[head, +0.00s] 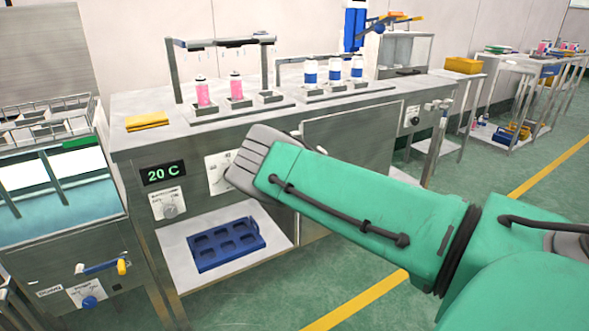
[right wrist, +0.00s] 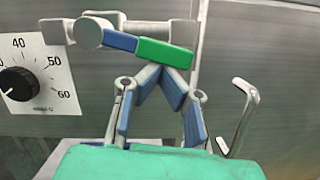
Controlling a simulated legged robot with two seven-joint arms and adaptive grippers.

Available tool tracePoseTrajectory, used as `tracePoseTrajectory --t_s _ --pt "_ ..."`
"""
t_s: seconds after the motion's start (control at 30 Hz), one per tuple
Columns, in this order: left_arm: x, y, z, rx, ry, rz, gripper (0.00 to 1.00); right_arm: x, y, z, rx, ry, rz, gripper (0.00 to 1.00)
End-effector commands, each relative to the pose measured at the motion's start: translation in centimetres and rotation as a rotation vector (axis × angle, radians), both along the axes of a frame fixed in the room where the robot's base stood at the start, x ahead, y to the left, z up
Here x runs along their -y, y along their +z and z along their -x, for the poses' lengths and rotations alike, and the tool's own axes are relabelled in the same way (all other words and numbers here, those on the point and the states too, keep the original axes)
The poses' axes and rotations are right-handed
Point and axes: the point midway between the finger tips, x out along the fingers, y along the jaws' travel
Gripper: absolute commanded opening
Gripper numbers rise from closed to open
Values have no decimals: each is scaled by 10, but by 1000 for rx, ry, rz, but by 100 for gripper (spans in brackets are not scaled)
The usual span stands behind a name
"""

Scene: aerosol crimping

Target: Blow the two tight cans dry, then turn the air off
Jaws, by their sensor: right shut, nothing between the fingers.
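Two pink cans (head: 203,93) (head: 236,88) stand upright on the left fixture, under a bar with small nozzles (head: 222,41). Several white-and-blue cans (head: 310,72) stand on the fixture to its right. Whether any can is wet, I cannot tell. My right gripper (head: 238,178) is at the bench's front panel and hides part of it. In the right wrist view its fingers (right wrist: 160,72) are shut and empty, just below a valve lever (right wrist: 165,53) with a blue shaft and green end. Whether they touch, I cannot tell. My left gripper is out of view.
A white dial (head: 216,172) is left of my right gripper. A blue tray (head: 195,263) with empty pockets lies on the lower shelf. A yellow cloth (head: 147,121) lies on the bench. A water bath (head: 75,215) with a yellow-tipped valve handle (head: 122,267) stands at left.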

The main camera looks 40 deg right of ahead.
Motion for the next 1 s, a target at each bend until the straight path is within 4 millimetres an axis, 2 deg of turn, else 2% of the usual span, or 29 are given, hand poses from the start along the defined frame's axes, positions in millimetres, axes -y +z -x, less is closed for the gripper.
tracePoseTrajectory --t_s 0.17,0.5,1.0 --pt "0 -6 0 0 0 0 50 4 7 1 -22 1 104 0" --pt "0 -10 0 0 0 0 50 7 15 2 -21 0 96 0" --pt "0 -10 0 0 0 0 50 7 16 2 -20 0 94 0"
